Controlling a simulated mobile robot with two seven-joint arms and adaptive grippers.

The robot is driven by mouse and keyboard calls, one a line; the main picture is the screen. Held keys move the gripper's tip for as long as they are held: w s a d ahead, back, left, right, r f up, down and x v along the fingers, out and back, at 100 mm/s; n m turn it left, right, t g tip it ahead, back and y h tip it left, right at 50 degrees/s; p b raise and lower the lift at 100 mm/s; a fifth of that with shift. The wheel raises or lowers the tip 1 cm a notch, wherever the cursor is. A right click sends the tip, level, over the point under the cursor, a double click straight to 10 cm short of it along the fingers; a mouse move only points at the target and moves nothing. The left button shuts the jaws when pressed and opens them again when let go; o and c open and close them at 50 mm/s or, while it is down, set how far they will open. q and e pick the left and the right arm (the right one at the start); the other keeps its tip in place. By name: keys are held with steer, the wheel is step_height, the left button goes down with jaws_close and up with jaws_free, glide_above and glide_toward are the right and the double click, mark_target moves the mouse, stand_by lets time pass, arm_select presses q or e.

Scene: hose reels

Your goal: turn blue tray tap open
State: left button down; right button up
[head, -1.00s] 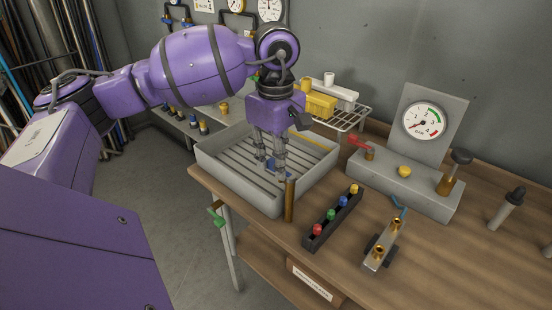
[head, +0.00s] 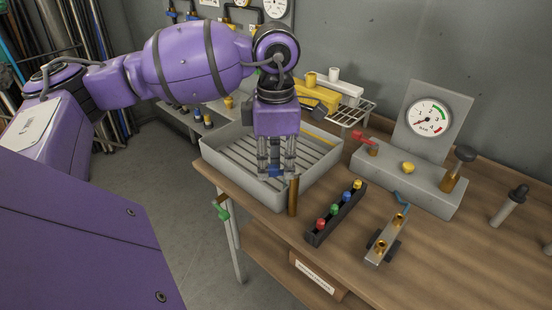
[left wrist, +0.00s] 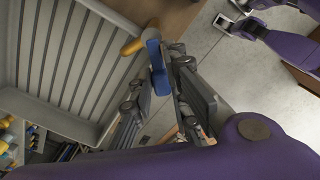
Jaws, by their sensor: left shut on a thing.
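The blue tap handle (head: 274,172) is at the front corner of the grey slatted tray (head: 228,172), beside an upright brown post (head: 293,196). My left gripper (head: 277,170) points down over that corner, with its fingers at the handle. In the left wrist view the blue handle (left wrist: 155,54) lies between the fingertips (left wrist: 160,68), and the gripper is shut on it. A brass-coloured part (left wrist: 132,46) shows beside the handle, at the tray's rim. The fingers partly hide the handle in the head view.
To the right on the bench are a black rack (head: 336,212) with coloured knobs, a metal block with brass fittings (head: 386,240), and a gauge stand (head: 430,118) with a red tap (head: 364,137). A green tap (head: 222,212) hangs below the bench edge.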

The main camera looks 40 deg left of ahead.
arm_select(q)
steer(key=shift+s+d+n, duration=0.2)
steer(key=shift+d+n, duration=0.15)
steer(key=shift+n, duration=0.7)
steer(key=shift+s+d+n, duration=0.25)
steer(key=shift+d+n, duration=0.1)
steer(key=shift+n, duration=0.75)
steer(key=shift+s+d+n, duration=0.2)
steer(key=shift+d+n, duration=0.15)
steer(key=shift+n, duration=0.7)
steer(key=c, duration=1.7)
jaws_free()
step_height(320, 180, up, 12)
